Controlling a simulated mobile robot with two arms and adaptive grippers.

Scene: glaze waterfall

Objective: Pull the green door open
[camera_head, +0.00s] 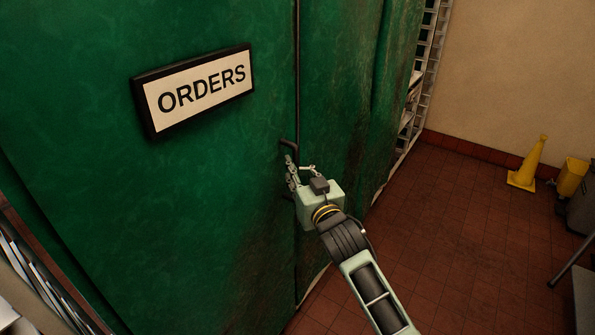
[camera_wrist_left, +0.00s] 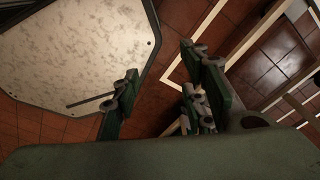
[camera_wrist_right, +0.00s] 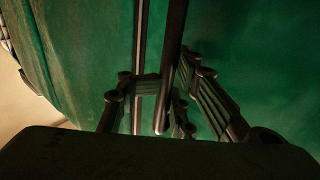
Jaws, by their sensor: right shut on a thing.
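The green door (camera_head: 215,205) fills the left and middle of the head view, with a dark upright seam along its right edge. A dark bar handle (camera_head: 288,144) sits near this seam, and its shaft also shows in the right wrist view (camera_wrist_right: 174,45). My right gripper (camera_head: 291,172) has its fingers on either side of the handle, shut on it; the fingers also show in the right wrist view (camera_wrist_right: 167,83). The gripper hides the handle's middle. My left gripper (camera_wrist_left: 160,65) is open and empty; it is outside the head view.
A framed ORDERS sign (camera_head: 198,88) hangs on the door. Another green panel (camera_head: 335,100) stands right of the seam. The tiled floor (camera_head: 450,230) at right is clear up to a yellow cone (camera_head: 527,168). A pale-topped surface (camera_wrist_left: 70,50) is near my left gripper.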

